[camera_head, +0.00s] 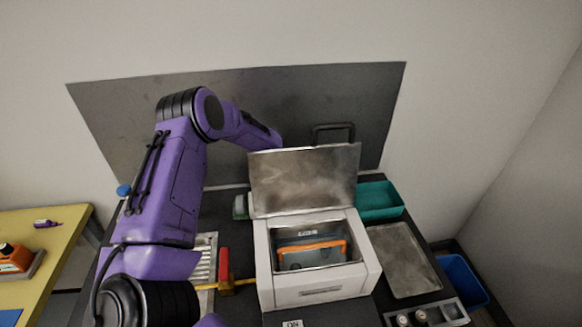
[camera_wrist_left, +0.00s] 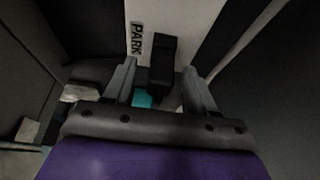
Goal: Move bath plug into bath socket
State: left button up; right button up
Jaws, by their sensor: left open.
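The white bath (camera_head: 315,296) stands on the dark bench with its metal lid (camera_head: 305,180) raised. A blue-grey item with an orange frame (camera_head: 312,250) sits inside it. My left arm reaches behind the lid, which hides the gripper in the head view. In the left wrist view my left gripper (camera_wrist_left: 159,76) is open. A black block (camera_wrist_left: 163,52), perhaps the bath plug, stands between and just beyond its fingers, beside a "PARK" label (camera_wrist_left: 136,40). I cannot tell whether the fingers touch it. I cannot make out the bath socket. My right gripper is not in view.
A teal tray (camera_head: 380,200) and a metal plate (camera_head: 404,260) lie right of the bath. A red-and-yellow tool (camera_head: 225,272) lies to its left. A black handle-like frame (camera_head: 333,132) stands behind the lid. A blue bin (camera_head: 462,280) is at the right.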

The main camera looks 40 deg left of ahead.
pick_arm(q)
jog(key=shift+w+d, duration=0.1)
grip_shut()
notch_tip(320, 180, up, 9)
jog(key=shift+b, duration=1.15)
jog(key=shift+r, duration=0.55)
